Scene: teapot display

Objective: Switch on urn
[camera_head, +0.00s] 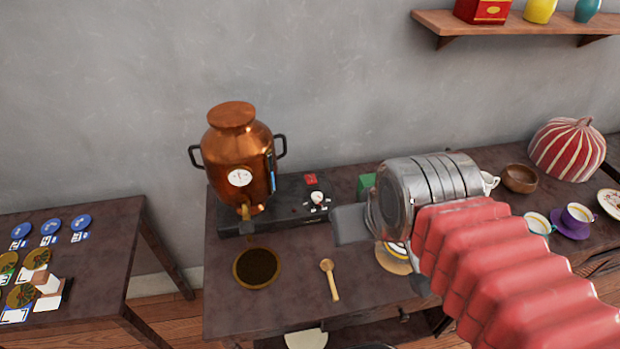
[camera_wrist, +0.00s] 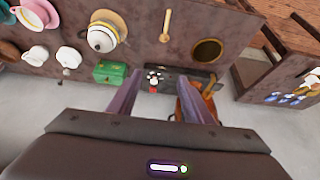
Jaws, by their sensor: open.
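The copper urn (camera_head: 235,150) stands on a black base (camera_head: 285,218) at the back of the dark table, with a white gauge and a tap in front. On the base, right of the urn, are a red switch (camera_head: 311,179) and a white-marked knob (camera_head: 317,199). My gripper (camera_head: 350,224) is right of the knob and apart from it in the head view. In the wrist view, my gripper (camera_wrist: 158,95) is open and empty. The knob (camera_wrist: 153,76) and red switch (camera_wrist: 153,89) show between its fingers; the urn (camera_wrist: 192,102) is partly hidden behind the right finger.
A round dark drip tray (camera_head: 257,268) and a wooden spoon (camera_head: 330,280) lie in front of the base. A green box (camera_wrist: 110,72) and a white teapot (camera_wrist: 102,38) are nearby. Cups and a striped cosy (camera_head: 567,149) stand at right. A side table (camera_head: 85,250) is left.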

